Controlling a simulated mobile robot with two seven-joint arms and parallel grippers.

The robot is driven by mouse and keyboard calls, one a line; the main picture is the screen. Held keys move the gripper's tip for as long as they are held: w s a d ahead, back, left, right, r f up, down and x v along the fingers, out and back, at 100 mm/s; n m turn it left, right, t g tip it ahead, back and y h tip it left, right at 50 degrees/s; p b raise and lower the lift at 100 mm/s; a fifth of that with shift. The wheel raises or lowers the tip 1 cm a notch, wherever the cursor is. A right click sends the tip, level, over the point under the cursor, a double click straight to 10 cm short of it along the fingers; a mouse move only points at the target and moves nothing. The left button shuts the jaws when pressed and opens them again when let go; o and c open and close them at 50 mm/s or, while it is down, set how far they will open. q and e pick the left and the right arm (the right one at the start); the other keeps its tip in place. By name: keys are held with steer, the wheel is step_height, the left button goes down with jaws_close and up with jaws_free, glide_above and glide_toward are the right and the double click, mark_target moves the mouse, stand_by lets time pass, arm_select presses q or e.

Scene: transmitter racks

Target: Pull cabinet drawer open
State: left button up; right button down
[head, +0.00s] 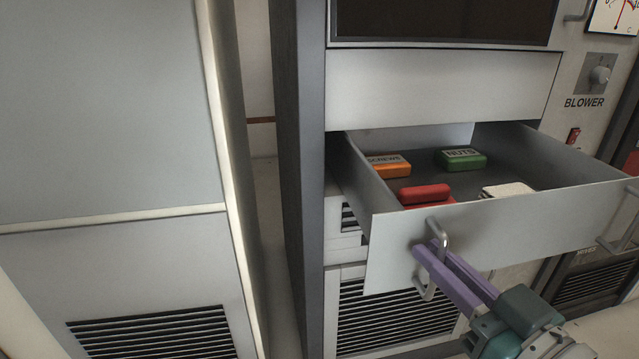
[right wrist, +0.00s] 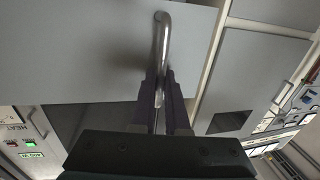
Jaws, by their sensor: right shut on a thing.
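The cabinet drawer (head: 500,232) is pulled well out of its cabinet in the head view, and its inside shows. It has a metal bar handle (head: 444,236) on the left of its front and another handle (head: 606,244) at the right end. My right gripper (head: 430,252) is shut on the left handle, with its purple fingers around the bar. In the right wrist view the handle (right wrist: 162,45) runs down between the fingers, against the grey drawer front (right wrist: 80,50). My left gripper is not in view.
The drawer holds an orange SCREWS box (head: 390,167), a green NUTS box (head: 461,160), a red item (head: 425,194) and a white item (head: 507,190). A tall grey cabinet (head: 110,110) stands at left.

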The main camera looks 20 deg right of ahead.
steer(key=shift+s+a, duration=0.2)
steer(key=shift+s, duration=0.65)
steer(key=c, duration=1.2)
jaws_free()
steer(key=s, duration=1)
steer(key=shift+a+p, duration=0.2)
steer(key=shift+p, duration=0.2)
steer(key=shift+w+r, duration=0.1)
